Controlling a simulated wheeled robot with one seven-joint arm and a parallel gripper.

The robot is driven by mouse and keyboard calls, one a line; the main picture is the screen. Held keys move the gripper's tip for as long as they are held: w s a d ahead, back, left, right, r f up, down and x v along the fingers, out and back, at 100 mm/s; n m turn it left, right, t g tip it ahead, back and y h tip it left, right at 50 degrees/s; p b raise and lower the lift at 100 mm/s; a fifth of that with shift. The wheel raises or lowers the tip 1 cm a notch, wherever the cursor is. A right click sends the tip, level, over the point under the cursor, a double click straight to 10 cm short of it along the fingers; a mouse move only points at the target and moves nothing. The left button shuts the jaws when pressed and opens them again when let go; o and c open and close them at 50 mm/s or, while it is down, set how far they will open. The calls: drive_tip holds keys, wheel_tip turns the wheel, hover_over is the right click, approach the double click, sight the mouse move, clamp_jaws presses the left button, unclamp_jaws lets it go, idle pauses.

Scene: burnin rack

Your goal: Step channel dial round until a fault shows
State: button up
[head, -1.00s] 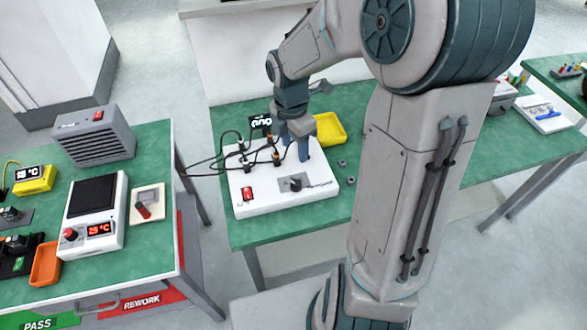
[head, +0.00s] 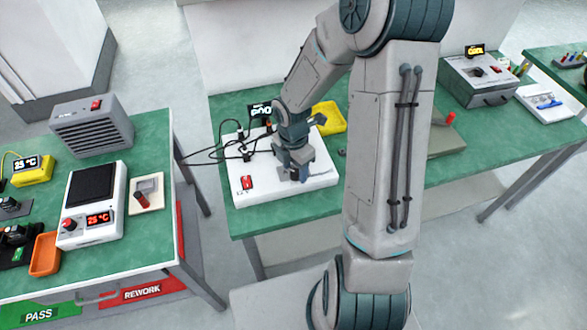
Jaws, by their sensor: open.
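The white burn-in box (head: 265,192) stands on the middle green table, with a red switch (head: 247,182) on its front left. Several dark plugs with cables stand in its top. A small black display (head: 260,110) behind it shows white characters, partly covered and not surely readable. My gripper (head: 298,173) points down over the right front of the box, where the channel dial was visible earlier. It is open, and its fingers and wrist hide the dial now. I cannot tell whether the fingers touch the dial.
That table carries a grey vented unit (head: 92,125) and a white heater unit (head: 95,205). A grey instrument (head: 478,80) stands at the back right.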

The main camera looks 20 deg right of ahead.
drive_tip(key=shift+f, duration=0.25)
drive_tip(key=c, duration=1)
drive_tip(key=shift+o, duration=0.2)
drive_tip(key=shift+m, duration=0.3)
drive_tip(key=m, duration=0.4)
drive_tip(key=shift+m+b, duration=0.65)
drive_tip(key=shift+m, duration=1.45)
